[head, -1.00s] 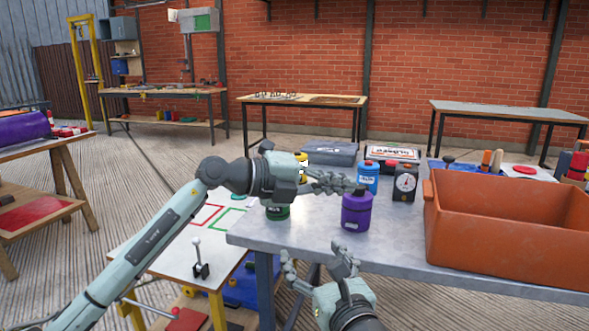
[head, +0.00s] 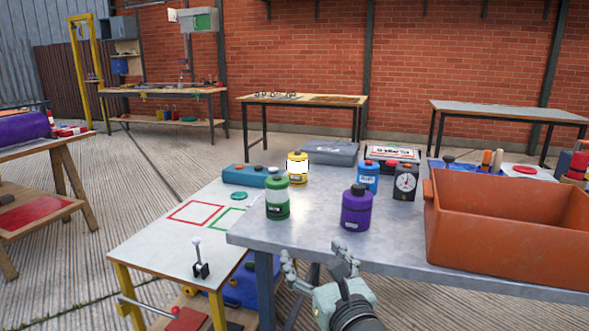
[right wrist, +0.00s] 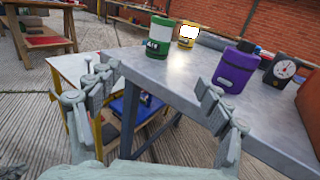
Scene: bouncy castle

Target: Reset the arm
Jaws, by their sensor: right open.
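My right gripper (head: 320,268) is open and empty in front of the near edge of the grey metal table (head: 310,222). In the right wrist view its two fingers (right wrist: 147,98) are spread wide with nothing between them. My left arm and gripper are not in view.
An orange bin (head: 510,228) fills the table's right side. A dark gauge box (head: 405,184) stands beside the blue bottle. A lower white table (head: 165,240) with red and green outlines and a small lever (head: 200,262) adjoins at left.

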